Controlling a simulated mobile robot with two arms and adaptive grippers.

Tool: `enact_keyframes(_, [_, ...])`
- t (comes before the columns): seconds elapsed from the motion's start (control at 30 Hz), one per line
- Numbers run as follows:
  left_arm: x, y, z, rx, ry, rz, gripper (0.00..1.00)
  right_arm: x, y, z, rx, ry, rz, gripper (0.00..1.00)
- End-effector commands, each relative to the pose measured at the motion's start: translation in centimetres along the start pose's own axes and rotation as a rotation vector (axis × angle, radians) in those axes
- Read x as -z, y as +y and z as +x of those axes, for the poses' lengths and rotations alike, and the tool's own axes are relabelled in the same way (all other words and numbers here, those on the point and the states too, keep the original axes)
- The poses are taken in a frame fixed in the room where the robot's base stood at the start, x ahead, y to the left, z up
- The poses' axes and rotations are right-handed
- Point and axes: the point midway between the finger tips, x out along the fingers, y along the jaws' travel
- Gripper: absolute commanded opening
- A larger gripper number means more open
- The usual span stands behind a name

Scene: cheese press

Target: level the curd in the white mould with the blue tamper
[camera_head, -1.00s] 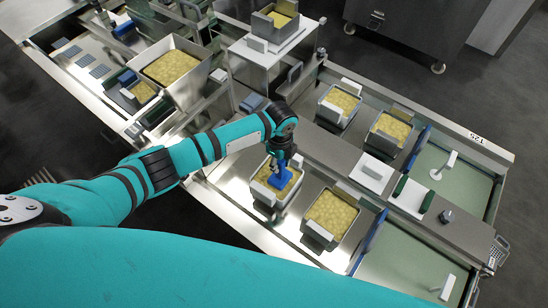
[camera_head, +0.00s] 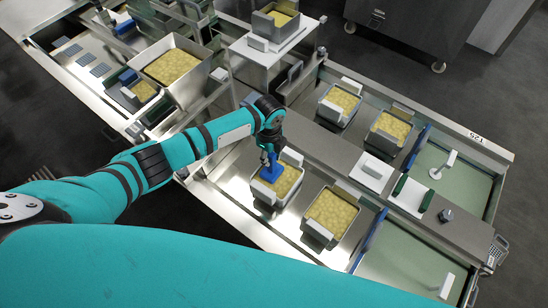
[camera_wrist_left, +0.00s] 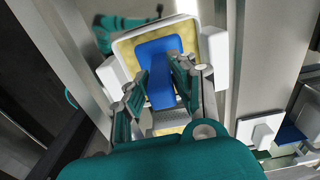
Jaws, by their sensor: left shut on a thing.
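The white mould (camera_head: 264,194) sits on the near steel tray with yellow curd (camera_head: 291,181) in it. The blue tamper (camera_head: 272,172) is over the left part of this curd; I cannot tell whether its plate touches it. My left gripper (camera_head: 268,156) is above it. In the left wrist view the left gripper (camera_wrist_left: 158,85) is shut on the upright blue handle, and the tamper's blue plate (camera_wrist_left: 155,50) shows beyond, with curd (camera_wrist_left: 125,48) around it inside the mould's pale rim (camera_wrist_left: 112,67). My right gripper is not in view.
A second filled mould (camera_head: 331,212) stands close on the right. Two more (camera_head: 342,101) (camera_head: 391,127) stand across the steel middle strip. A large steel curd bin (camera_head: 205,75) is at the back left. White blocks (camera_head: 371,174) lie on the strip to the right.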

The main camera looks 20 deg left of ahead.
Motion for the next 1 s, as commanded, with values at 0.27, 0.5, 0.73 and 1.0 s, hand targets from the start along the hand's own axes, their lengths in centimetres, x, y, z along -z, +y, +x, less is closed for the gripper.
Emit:
enact_keyframes(0.27, [1.2,0.0,-0.1,-0.001,0.002,0.002,0.0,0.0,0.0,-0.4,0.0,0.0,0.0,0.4])
enact_keyframes(0.5, [2.9,0.0,0.0,-0.001,0.001,0.002,0.0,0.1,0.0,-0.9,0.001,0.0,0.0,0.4])
enact_keyframes(0.73, [4.3,0.1,0.1,-0.002,0.001,0.001,0.0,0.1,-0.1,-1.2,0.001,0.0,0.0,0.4])
enact_keyframes(1.0, [3.6,0.1,0.1,-0.003,-0.001,-0.001,0.0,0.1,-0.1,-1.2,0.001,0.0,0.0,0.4])
